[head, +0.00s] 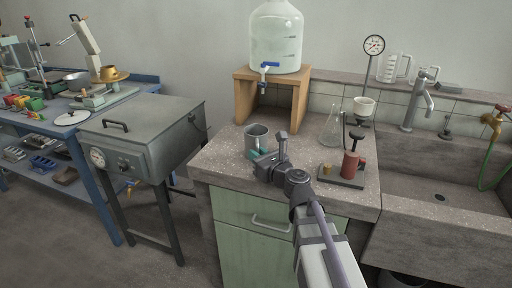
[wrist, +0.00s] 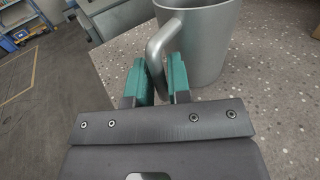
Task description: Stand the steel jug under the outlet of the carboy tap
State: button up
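The steel jug (head: 257,136) stands upright on the bench's left part, in front of and below the wooden stand. In the wrist view the jug (wrist: 205,45) fills the top middle, its handle (wrist: 157,55) toward me. My gripper (wrist: 160,82) has its teal fingers on either side of the handle, with little or no gap showing, so it looks shut on it. In the head view my gripper (head: 257,154) is at the jug's near side. The carboy (head: 277,35) sits on the stand, its blue-handled tap (head: 264,72) pointing forward over the stand's front edge.
The wooden stand (head: 243,98) has an open space between its legs. A glass flask (head: 332,128), a dial gauge stand (head: 373,46) and a red pump-like device on a base (head: 350,165) stand to the right. The sink (head: 440,185) is further right. Bench room below the tap looks clear.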

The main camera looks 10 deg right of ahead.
grip_shut()
